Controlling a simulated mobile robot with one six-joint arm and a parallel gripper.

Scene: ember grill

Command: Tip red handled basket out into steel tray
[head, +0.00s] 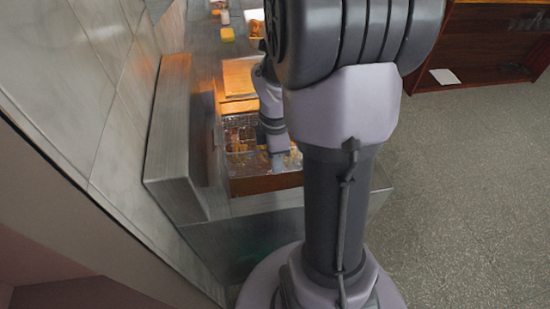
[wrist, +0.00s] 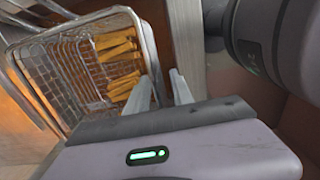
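A wire basket (wrist: 92,75) with several yellow fries (wrist: 118,62) in it fills the upper left of the wrist view. In the head view, wire mesh and fries (head: 240,136) show in the lit well, partly behind my arm. No red handle shows in either view. In the head view my wrist reaches down at the right of the basket, and the fingertips are hard to make out. I cannot pick out the steel tray for certain.
A metal counter (head: 290,222) surrounds the well, with a raised steel panel (head: 170,135) on its left. A flat orange-lit surface (head: 238,78) lies beyond the basket. Small yellow items (head: 227,34) sit farther back. A brown shelf (head: 485,45) stands at right, beside open floor.

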